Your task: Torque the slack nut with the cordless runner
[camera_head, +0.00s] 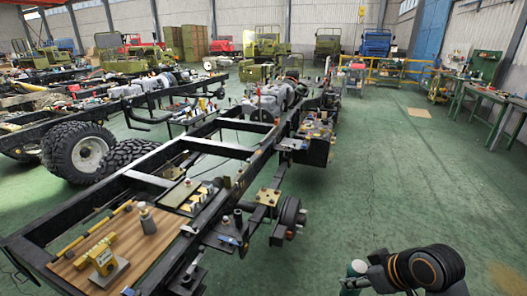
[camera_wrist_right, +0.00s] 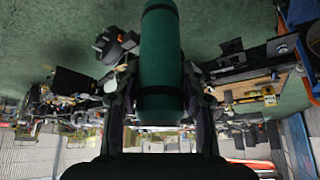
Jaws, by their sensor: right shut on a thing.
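My right gripper (camera_wrist_right: 160,100) is shut around a green cylinder (camera_wrist_right: 160,50) in the right wrist view. The green cylinder also shows partly at the bottom edge of the head view (camera_head: 357,268), right of the chassis frame; I cannot tell whether it is the cordless runner. A yellow tool-like thing with a grey base (camera_head: 102,258) stands on a wooden board (camera_head: 135,250) on the frame. Small bolts or nuts and brackets sit along the frame rail (camera_head: 262,160); which nut is slack cannot be told. My left gripper is not in view.
A grey cylindrical piece (camera_head: 147,219) and a yellow-black bar (camera_head: 95,229) are on the board. A hub (camera_head: 291,214) juts out from the frame. Large tyres (camera_head: 78,152) lie at left. Green floor (camera_head: 400,190) is clear at right; benches (camera_head: 485,92) stand beyond.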

